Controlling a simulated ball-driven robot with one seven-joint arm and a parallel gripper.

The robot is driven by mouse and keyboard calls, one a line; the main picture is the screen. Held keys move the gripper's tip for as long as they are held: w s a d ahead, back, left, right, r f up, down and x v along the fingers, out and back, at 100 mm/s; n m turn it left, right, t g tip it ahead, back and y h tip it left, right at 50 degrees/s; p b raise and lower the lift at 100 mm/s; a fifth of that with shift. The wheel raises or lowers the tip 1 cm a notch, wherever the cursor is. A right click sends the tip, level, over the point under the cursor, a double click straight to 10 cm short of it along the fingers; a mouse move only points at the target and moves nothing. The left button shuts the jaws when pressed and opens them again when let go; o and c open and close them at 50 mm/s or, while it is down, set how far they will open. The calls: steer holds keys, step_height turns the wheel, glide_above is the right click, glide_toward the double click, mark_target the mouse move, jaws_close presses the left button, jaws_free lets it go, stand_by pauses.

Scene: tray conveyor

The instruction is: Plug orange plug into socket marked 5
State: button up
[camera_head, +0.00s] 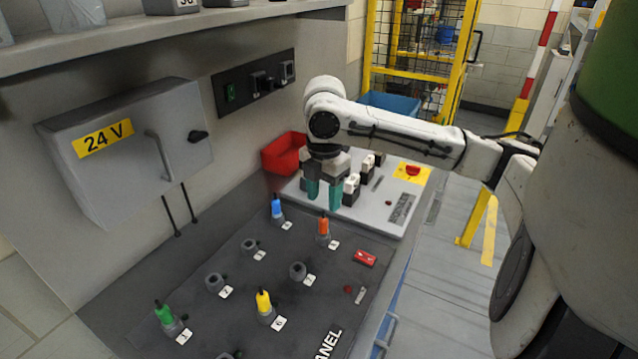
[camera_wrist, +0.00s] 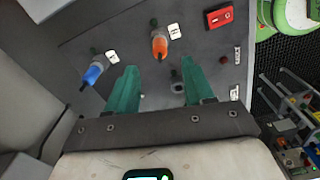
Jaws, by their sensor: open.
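The orange plug (camera_head: 323,226) stands upright in a socket at the panel's far right; the wrist view shows it too (camera_wrist: 159,46). My gripper (camera_head: 323,196) is open and empty, its teal fingers pointing down near the far edge of the panel. In the wrist view, the orange plug appears beyond the fingertips (camera_wrist: 158,75), roughly in line with the gap, apart from both fingers. Empty sockets (camera_head: 249,246), (camera_head: 215,283) and (camera_head: 297,270) have white labels beside them. I cannot surely read which label is 5; the yellow plug's label seems to read 6.
Other plugs stand in sockets: blue (camera_head: 277,208), green (camera_head: 164,313) and yellow (camera_head: 263,302). A grey 24 V cabinet (camera_head: 130,150) juts out at left. A red bin (camera_head: 284,153) stands behind the panel.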

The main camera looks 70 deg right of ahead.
mark_target(323, 218)
step_height(323, 218, down, 8)
steer(key=shift+f, duration=0.1)
stand_by(0.4)
jaws_close()
stand_by(0.3)
steer(key=shift+r+p, duration=1.7)
steer(key=shift+p, duration=0.05)
steer(key=shift+r+p, duration=1.65)
steer(key=shift+r, duration=0.3)
